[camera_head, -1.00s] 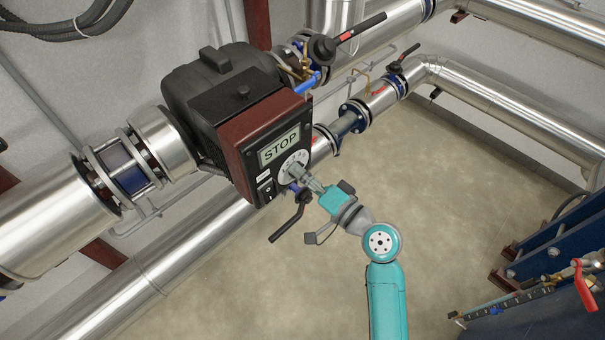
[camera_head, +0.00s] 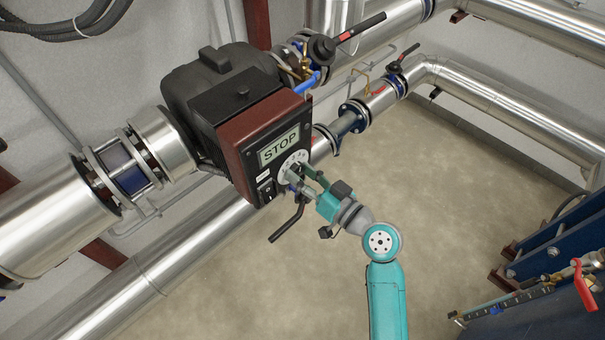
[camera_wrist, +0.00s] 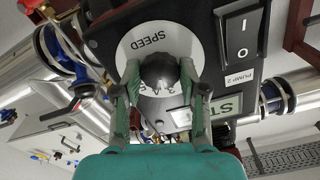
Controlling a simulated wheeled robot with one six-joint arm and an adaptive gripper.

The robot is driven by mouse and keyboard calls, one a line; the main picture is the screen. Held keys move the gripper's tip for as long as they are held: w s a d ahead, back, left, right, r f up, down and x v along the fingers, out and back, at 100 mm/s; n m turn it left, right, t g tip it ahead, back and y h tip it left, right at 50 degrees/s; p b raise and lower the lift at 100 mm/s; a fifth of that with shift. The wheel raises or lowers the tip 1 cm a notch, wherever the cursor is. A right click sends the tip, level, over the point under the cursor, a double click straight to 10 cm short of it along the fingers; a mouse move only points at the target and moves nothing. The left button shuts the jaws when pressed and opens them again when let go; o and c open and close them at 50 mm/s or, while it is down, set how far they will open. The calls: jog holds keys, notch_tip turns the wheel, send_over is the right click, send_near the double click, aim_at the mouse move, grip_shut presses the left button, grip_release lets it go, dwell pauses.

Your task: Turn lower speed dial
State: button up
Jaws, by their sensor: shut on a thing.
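The speed dial (camera_wrist: 158,72) is a dark round knob on a white disc marked SPEED, on the black front panel of the pump box. In the head view the white dial disc (camera_head: 292,165) shows below the STOP display (camera_head: 279,146), partly hidden by my fingers. My gripper (camera_head: 298,181) reaches it from the lower right. In the wrist view my gripper's two fingers (camera_wrist: 160,88) stand on either side of the knob and are shut on it. Where the knob's pointer stands is hidden.
A rocker switch marked I and O (camera_wrist: 241,36) sits beside the dial, with a PUMP 2 label. A black-handled valve lever (camera_head: 288,222) hangs just below the panel, close to my gripper. Metal pipes (camera_head: 190,245) run around the box.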

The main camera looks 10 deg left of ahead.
jog(key=shift+n, duration=1)
jog(key=o, duration=1.1)
jog(key=shift+o, duration=0.2)
jog(key=v, duration=1.2)
